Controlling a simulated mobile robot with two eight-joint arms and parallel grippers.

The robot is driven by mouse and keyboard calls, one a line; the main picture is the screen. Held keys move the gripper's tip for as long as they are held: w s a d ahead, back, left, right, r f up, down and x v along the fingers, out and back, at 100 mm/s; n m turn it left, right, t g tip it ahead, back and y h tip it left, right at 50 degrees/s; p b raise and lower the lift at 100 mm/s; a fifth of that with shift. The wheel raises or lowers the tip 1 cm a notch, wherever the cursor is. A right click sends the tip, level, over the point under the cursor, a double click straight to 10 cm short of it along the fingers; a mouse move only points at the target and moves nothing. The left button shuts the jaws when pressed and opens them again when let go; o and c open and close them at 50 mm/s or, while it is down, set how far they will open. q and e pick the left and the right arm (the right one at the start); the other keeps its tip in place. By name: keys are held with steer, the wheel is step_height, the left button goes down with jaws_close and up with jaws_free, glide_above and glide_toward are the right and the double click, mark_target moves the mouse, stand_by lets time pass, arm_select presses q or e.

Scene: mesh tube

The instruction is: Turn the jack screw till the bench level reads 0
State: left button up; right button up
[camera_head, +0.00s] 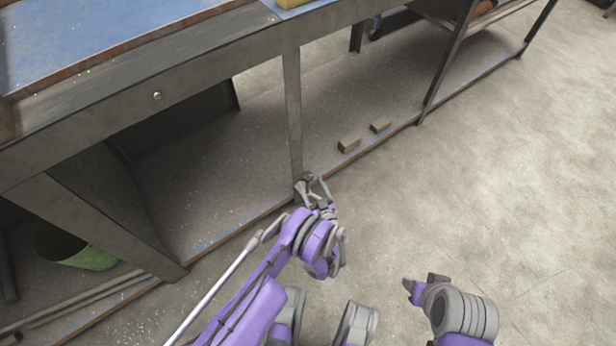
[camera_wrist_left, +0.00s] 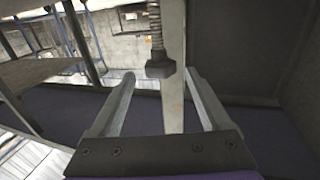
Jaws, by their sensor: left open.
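The jack screw (camera_wrist_left: 157,30) shows in the left wrist view as a threaded rod with a dark hex head (camera_wrist_left: 160,68) at its end. It lies beside a pale bench leg (camera_wrist_left: 173,105). My left gripper (camera_wrist_left: 160,85) is open, with one finger on each side of the hex head in that picture; I cannot tell if either touches it. In the head view my left gripper (camera_head: 318,190) is low at the foot of the bench's middle leg (camera_head: 294,110) and hides the screw there. My right gripper (camera_head: 411,290) is over bare floor; its jaws are unclear. No level reading shows.
The bench (camera_head: 200,55) has a blue top (camera_head: 75,35). A yellow item (camera_head: 292,3) on it is cut off by the picture's top. A green bin (camera_head: 80,250) stands lower left. The floor at right is clear.

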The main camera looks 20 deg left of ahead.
arm_select(q)
steer(key=v, duration=0.6)
steer(key=shift+s, duration=0.15)
arm_select(e)
steer(key=shift+f, duration=0.1)
arm_select(q)
steer(key=shift+d, duration=0.1)
